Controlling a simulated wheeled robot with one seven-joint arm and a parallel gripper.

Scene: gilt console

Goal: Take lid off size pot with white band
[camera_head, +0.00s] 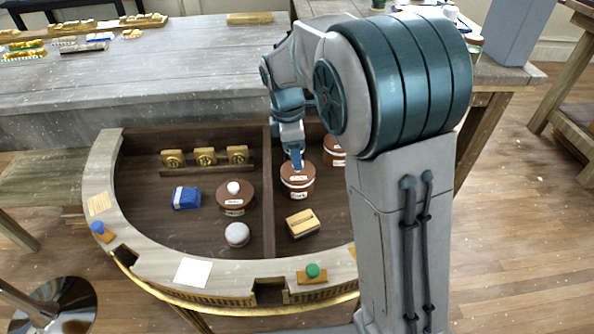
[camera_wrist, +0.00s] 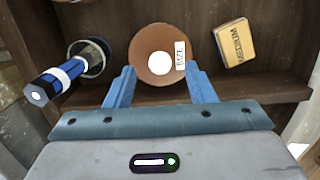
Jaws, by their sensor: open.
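A brown round pot (camera_head: 298,188) with a pale band and pale labels stands in the right compartment of the curved console. In the wrist view its brown lid (camera_wrist: 146,42) shows from above, with a round white knob and a label reading "SIZE". My gripper (camera_head: 297,165) is right above this pot. In the wrist view my gripper (camera_wrist: 160,72) is open, one blue finger on each side of the lid's near part, with nothing held. Whether the fingers touch the lid cannot be told. The band is hidden in the wrist view.
Another brown lidded pot (camera_head: 235,199) stands left of the divider (camera_head: 268,215). A third pot (camera_head: 334,152) is partly hidden behind my arm. A yellow block (camera_wrist: 234,42) marked "MEDIUM" lies right of the lid. A dark round jar and a blue-and-white banded object (camera_wrist: 55,82) are to its left.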

